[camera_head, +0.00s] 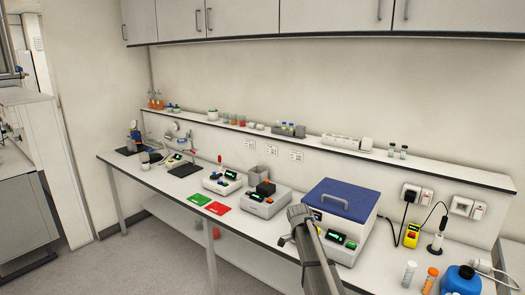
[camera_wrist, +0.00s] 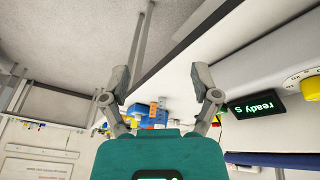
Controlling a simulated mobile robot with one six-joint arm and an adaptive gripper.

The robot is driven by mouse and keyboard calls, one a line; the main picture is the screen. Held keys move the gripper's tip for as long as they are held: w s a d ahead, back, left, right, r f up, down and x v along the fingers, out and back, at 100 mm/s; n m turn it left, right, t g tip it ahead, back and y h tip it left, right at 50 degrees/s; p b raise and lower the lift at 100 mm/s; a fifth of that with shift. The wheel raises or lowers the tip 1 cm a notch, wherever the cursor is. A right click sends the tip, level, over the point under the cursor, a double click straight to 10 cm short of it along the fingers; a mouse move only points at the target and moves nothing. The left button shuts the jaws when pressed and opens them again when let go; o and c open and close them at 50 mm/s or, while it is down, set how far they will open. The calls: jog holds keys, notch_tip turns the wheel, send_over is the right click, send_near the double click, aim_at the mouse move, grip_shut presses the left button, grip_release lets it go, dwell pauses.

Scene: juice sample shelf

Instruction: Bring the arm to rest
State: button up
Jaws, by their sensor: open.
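My gripper (camera_wrist: 160,82) shows in the wrist view with its two fingers spread wide apart and nothing between them. Beyond the fingers are a pale bench surface, its dark edge and blurred blue and orange items. In the head view my grey arm (camera_head: 312,255) rises at the lower centre, in front of the bench and near the box with the blue lid.
A shelf (camera_head: 230,125) with small vessels runs behind. The floor at lower left is clear.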

jog(key=s+f+n+t+y, duration=0.1)
jog(key=s+n+y, duration=0.2)
jog(key=s+n, duration=1.5)
jog(key=s, duration=0.6)
jog(key=shift+a+y, duration=0.3)
jog(key=shift+a, duration=0.1)
